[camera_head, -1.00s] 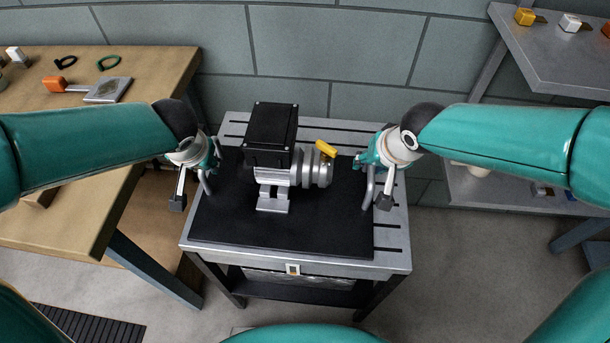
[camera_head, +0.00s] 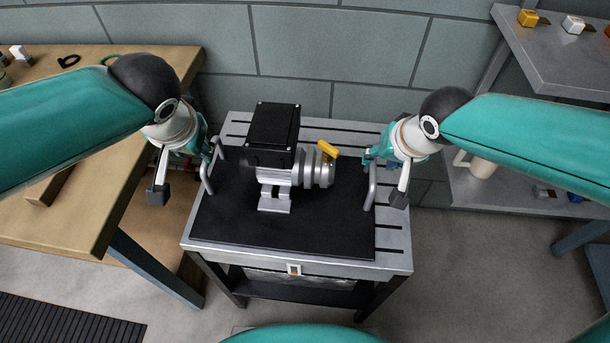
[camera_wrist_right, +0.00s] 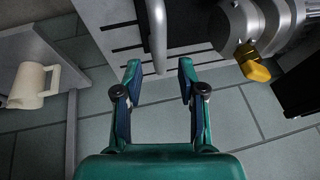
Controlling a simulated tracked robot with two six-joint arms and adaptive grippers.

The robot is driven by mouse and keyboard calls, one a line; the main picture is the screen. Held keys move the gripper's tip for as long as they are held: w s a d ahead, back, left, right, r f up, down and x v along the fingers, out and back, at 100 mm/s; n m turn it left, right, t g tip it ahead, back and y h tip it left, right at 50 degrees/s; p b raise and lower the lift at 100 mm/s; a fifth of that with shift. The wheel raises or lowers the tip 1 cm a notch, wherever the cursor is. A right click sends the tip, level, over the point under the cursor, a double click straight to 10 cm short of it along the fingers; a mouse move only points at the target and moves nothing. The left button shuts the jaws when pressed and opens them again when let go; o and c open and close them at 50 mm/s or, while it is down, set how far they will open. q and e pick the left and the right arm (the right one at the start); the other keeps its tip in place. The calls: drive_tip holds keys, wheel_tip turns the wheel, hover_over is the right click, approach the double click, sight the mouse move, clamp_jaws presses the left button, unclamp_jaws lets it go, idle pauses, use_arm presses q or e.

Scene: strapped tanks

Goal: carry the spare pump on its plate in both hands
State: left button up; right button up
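The spare pump (camera_head: 275,150) has a black box, a grey body and a yellow lever. It stands upright on its black plate (camera_head: 290,232), with a metal handle at each end. The plate lies on a slotted metal stand (camera_head: 391,262). My left gripper (camera_head: 186,172) is open, just outside the left handle (camera_head: 209,175) and apart from it. My right gripper (camera_head: 384,178) is open and empty outside the right handle (camera_head: 371,187). In the right wrist view its spread fingers (camera_wrist_right: 160,68) face that handle (camera_wrist_right: 157,36), which is beyond the tips.
A wooden bench (camera_head: 85,205) stands close on the left. On the right are a grey shelf (camera_head: 555,72) with small blocks and a lower shelf with a cream jug (camera_head: 478,167). The grey wall is behind the stand. A dark floor grate (camera_head: 65,322) lies front left.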

drive_tip(key=a+v, duration=0.1)
drive_tip(key=v, duration=0.6)
drive_tip(key=shift+d, duration=0.5)
drive_tip(key=shift+r, duration=0.15)
